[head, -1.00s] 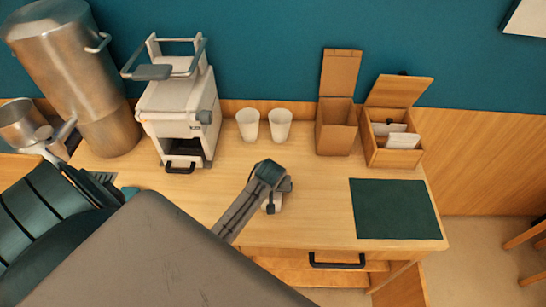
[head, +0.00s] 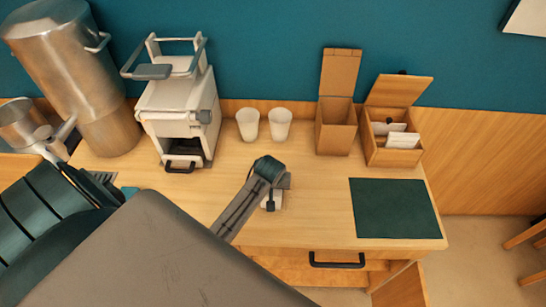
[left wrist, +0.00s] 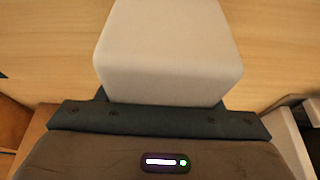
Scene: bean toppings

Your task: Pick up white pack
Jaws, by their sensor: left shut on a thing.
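The white pack (left wrist: 168,45) is a pale block with rounded edges. It fills the upper middle of the left wrist view, with wood behind it. My left gripper (left wrist: 165,108) is shut on it. In the head view my left gripper (head: 270,205) is over the front middle of the wooden counter. I cannot tell whether the pack still touches the counter. My right gripper is not in view.
On the counter (head: 320,215) stand a white machine (head: 178,115), two white cups (head: 248,124) (head: 280,124), a tall open box (head: 336,135) and a lidded wooden box (head: 393,150) with white items. A dark green mat (head: 398,210) lies clear at right. A drawer handle (head: 337,262) is in front.

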